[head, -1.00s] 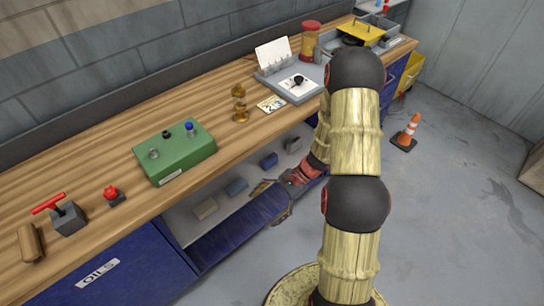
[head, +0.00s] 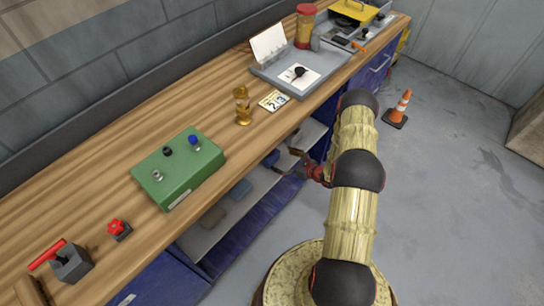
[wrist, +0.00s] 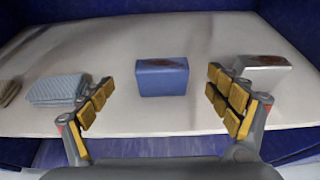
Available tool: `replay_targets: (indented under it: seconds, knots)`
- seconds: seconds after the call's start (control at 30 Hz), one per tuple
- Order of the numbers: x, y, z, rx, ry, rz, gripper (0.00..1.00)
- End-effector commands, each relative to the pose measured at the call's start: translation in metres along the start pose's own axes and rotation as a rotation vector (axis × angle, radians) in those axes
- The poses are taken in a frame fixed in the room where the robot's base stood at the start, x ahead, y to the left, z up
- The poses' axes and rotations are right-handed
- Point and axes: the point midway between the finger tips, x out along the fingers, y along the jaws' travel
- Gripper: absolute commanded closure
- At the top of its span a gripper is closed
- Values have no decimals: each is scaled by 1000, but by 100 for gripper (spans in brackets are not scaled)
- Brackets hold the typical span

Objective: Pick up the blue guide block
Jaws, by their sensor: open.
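The blue guide block (wrist: 162,78) sits on the pale shelf below the worktop. In the wrist view it lies straight ahead, between my two fingers in the picture. My gripper (wrist: 161,92) is open and empty, with yellow pads on both fingers. Its fingers seem short of the block, with bare shelf before it. In the head view my gripper (head: 287,162) is at the shelf's open front.
The worktop (head: 110,165) overhangs the shelf. An orange cone (head: 398,108) stands on the floor.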

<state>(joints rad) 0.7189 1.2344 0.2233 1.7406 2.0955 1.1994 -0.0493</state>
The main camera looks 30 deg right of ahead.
Motion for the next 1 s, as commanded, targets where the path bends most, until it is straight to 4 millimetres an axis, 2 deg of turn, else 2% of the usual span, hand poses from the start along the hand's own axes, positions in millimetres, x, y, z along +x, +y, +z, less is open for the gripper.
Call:
replay_targets:
  seconds: [0.37, 0.6, 0.93, 1.0]
  knots:
    - [38, -2, 0, -6, -7, 1, 11]
    - [70, -2, -2, -5, -7, 3, 11]
    - [77, -4, 1, -4, -6, 0, 11]
    - [77, -4, 1, -4, -6, 0, 14]
